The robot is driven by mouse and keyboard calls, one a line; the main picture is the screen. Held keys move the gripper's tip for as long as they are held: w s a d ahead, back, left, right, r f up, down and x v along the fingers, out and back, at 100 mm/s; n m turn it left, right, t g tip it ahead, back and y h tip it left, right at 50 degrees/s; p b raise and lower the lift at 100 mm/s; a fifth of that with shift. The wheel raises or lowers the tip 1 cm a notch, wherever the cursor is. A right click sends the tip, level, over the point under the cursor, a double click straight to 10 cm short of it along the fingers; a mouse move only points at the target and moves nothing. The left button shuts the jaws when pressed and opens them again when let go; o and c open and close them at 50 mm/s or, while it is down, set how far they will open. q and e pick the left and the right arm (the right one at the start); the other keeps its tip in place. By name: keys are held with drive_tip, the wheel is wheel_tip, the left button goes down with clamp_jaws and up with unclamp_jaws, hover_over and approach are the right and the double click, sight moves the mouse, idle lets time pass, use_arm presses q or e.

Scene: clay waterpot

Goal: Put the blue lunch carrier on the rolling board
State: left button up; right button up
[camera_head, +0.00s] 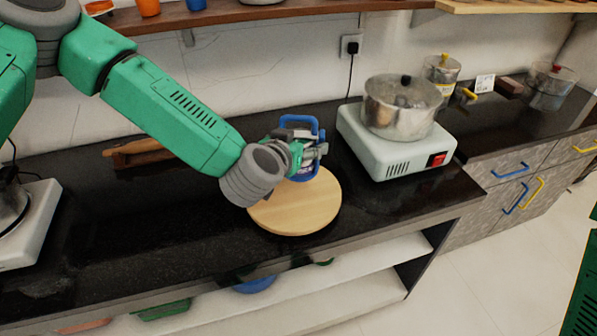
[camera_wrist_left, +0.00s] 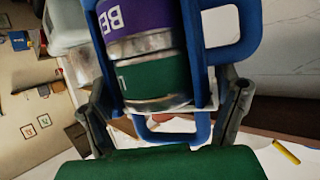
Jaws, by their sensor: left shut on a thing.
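The blue lunch carrier (camera_head: 317,131) has a blue frame and handle. My left gripper (camera_head: 308,153) is shut on it, over the back part of the round wooden rolling board (camera_head: 295,211). The gripper and wrist hide much of the carrier, and I cannot tell whether its base touches the board. In the left wrist view the carrier (camera_wrist_left: 226,52) sits between the two fingers (camera_wrist_left: 165,112), with a purple tin and a green tin stacked in its frame. My right gripper is not in view.
A white cooker (camera_head: 390,150) with a lidded steel pot (camera_head: 400,108) stands close on the right. A wooden rolling pin (camera_head: 140,153) lies behind my arm. Another white appliance (camera_head: 32,225) is at far left. The dark counter (camera_head: 150,235) is clear left of the board.

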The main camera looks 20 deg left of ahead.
use_arm(q)
wheel_tip(320, 180, down, 3)
drive_tip(key=shift+w+r, duration=0.1)
drive_tip(key=shift+r, duration=0.1)
drive_tip(key=shift+a+f, duration=0.15)
drive_tip(key=shift+f, duration=2.2)
drive_tip(key=o, duration=1.6)
drive_tip(key=shift+f, duration=0.1)
drive_tip(key=shift+s, duration=0.2)
drive_tip(key=v, duration=1.2)
drive_tip(key=shift+w, duration=0.1)
